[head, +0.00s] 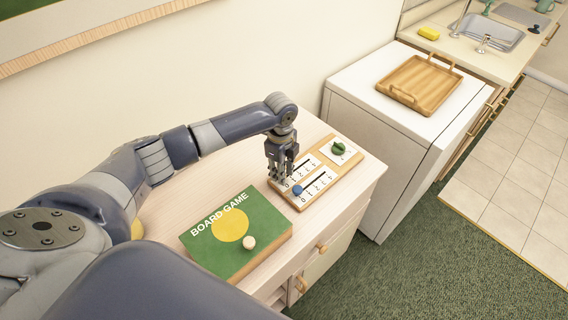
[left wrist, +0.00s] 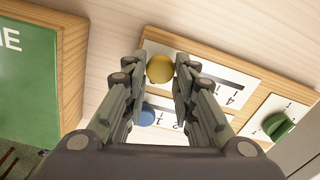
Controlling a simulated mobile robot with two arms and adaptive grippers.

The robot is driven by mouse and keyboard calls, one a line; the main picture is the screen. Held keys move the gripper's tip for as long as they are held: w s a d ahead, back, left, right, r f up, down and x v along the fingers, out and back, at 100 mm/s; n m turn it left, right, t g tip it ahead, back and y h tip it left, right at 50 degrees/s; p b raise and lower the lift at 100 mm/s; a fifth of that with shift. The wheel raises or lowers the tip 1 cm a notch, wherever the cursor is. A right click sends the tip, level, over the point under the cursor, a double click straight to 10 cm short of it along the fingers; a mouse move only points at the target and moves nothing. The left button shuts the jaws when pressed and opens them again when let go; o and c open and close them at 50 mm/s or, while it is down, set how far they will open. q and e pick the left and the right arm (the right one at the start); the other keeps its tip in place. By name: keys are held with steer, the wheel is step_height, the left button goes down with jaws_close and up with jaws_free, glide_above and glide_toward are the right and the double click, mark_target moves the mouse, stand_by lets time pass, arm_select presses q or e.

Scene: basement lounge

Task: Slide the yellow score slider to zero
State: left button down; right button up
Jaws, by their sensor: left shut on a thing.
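The wooden score board (head: 349,167) lies on the light cabinet top, with two white numbered scales and a green knob at its far end. My left gripper (head: 279,178) points down over the near-left end of the board and is shut on the yellow score slider (left wrist: 160,69). In the left wrist view the yellow slider is a round knob between the fingertips, with its dark slot running off to the right. In the head view the gripper hides it. The blue slider (head: 298,190) sits on the front scale. My right gripper is not in view.
A green board game box (head: 201,247) with a pale round piece (head: 249,243) on it lies left of the board. The green knob (head: 338,148) is on the board's right part. A white appliance (head: 352,88) with a wooden tray (head: 437,93) stands beyond the cabinet.

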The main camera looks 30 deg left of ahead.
arm_select(q)
steer(key=shift+s+a+f, duration=0.1)
steer(key=shift+s+f, duration=0.1)
steer(key=shift+f, duration=0.05)
steer(key=c, duration=1.3)
jaws_free()
steer(key=shift+s+r, duration=0.1)
steer(key=shift+s, duration=0.05)
steer(key=shift+r, duration=0.1)
steer(key=shift+w+r, duration=0.2)
step_height(320, 180, up, 12)
steer(key=shift+f, duration=0.25)
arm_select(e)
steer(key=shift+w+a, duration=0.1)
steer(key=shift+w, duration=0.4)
arm_select(q)
steer(key=shift+s, duration=0.15)
